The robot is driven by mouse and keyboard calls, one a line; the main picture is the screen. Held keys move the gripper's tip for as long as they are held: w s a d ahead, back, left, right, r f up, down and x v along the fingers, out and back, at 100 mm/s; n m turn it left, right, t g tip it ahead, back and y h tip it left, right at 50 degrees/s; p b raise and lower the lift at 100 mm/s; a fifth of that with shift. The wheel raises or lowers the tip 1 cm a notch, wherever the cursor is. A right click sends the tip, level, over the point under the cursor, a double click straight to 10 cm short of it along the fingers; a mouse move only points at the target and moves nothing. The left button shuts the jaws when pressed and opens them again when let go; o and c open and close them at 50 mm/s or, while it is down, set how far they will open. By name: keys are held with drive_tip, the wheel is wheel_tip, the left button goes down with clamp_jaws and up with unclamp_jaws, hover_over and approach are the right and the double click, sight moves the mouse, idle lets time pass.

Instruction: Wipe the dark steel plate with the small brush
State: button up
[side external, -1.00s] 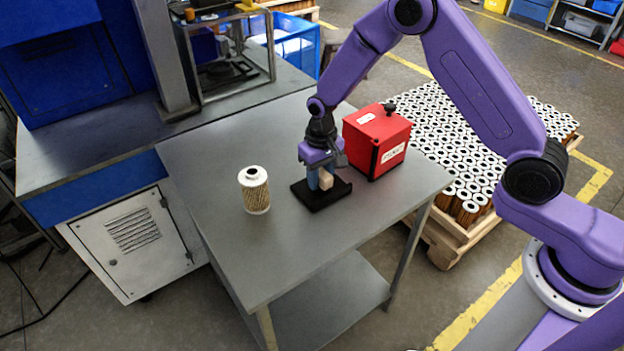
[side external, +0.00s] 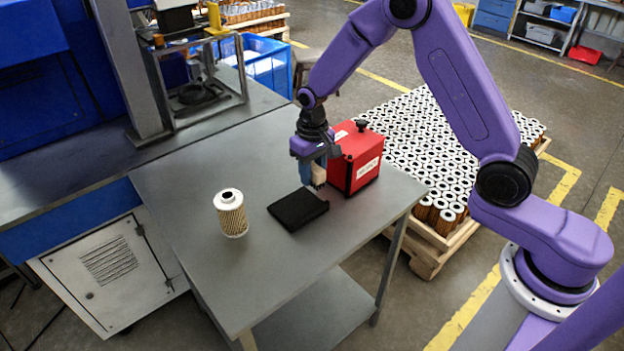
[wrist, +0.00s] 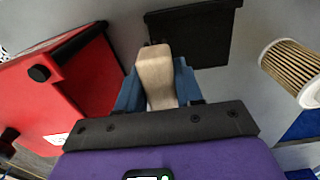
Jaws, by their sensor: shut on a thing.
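My gripper (side external: 316,168) is shut on the small brush (side external: 319,174), which has a pale wooden handle. In the wrist view the brush (wrist: 155,75) stands between the blue fingers of my gripper (wrist: 158,85), with dark bristles just showing at its far end. The dark steel plate (side external: 297,210) lies flat on the grey table. In the wrist view the plate (wrist: 195,32) is beyond the brush, partly covered by it. In the side view the brush is above the plate's far edge and looks raised clear of it.
A red box (side external: 362,152) with a black knob stands close to the right of my gripper. A filter cartridge (side external: 231,214) stands upright left of the plate on the grey table (side external: 185,195). A pallet of many cartridges (side external: 425,150) is beyond the table. The table's front is clear.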

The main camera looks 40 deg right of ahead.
drive_tip(key=shift+r, duration=1.65)
